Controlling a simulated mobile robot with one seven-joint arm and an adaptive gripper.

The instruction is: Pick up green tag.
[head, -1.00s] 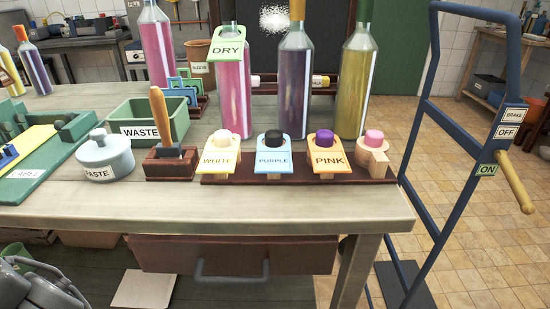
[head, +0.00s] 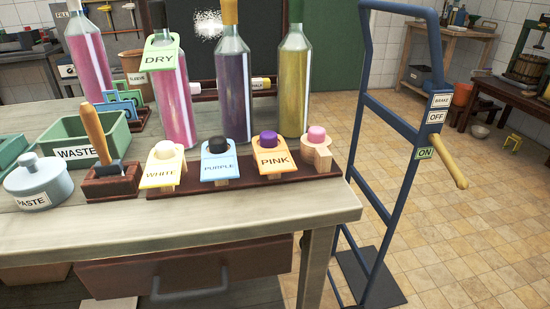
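A green-edged tag reading DRY (head: 163,57) hangs at the neck of a pink-filled bottle (head: 175,105) on the bench. A small dark rack (head: 138,120) behind the green WASTE bin holds blue and green tag-like frames (head: 124,103); they overlap, so I cannot tell how many are green. A small green ON plate (head: 425,153) is on the blue trolley frame. My gripper is not in view.
The bench (head: 200,227) holds a WASTE bin (head: 75,150), a PASTE pot (head: 38,183) and a dark strip with WHITE, PURPLE and PINK tags (head: 273,158). Several tall bottles stand behind. The blue trolley (head: 385,115) stands at right, with open tiled floor beyond.

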